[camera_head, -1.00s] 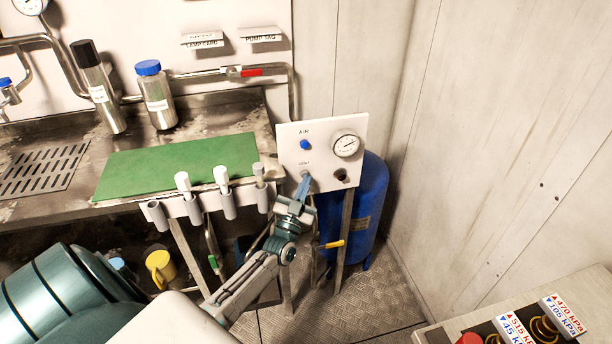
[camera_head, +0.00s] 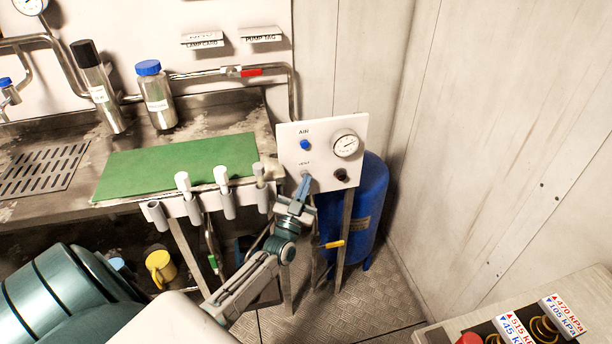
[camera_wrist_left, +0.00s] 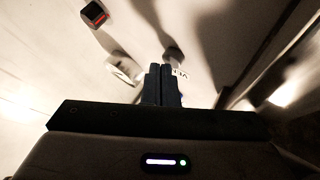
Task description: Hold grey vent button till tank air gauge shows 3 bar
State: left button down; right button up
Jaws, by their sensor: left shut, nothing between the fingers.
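A white panel (camera_head: 323,136) stands in front of the blue tank (camera_head: 368,205). It carries a blue AIR button (camera_head: 305,145), a round gauge (camera_head: 346,146) and a dark knob (camera_head: 341,175). The gauge's needle shows, but its scale is too small to read. My left gripper (camera_head: 304,178) is shut and empty, its tips at the panel just below the VENT label (camera_head: 305,163). The grey vent button is hidden behind the tips. In the left wrist view the shut fingers (camera_wrist_left: 161,72) reach the panel beside the VENT label (camera_wrist_left: 180,73). Whether they press the button I cannot tell.
A steel counter with a green mat (camera_head: 170,165) and a row of holders lies left of the panel. A yellow-handled valve (camera_head: 333,245) sits below the panel. The wall is close on the right. A control box with a red button (camera_head: 469,339) is at lower right.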

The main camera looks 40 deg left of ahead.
jog(key=shift+s, duration=0.85)
jog(key=shift+w, duration=0.2)
jog(key=shift+w+d, duration=0.15)
jog(key=shift+w, duration=0.55)
jog(key=shift+s, duration=0.9)
jog(key=shift+w, duration=0.1)
jog(key=shift+w+a, duration=0.25)
jog(key=shift+w, duration=0.6)
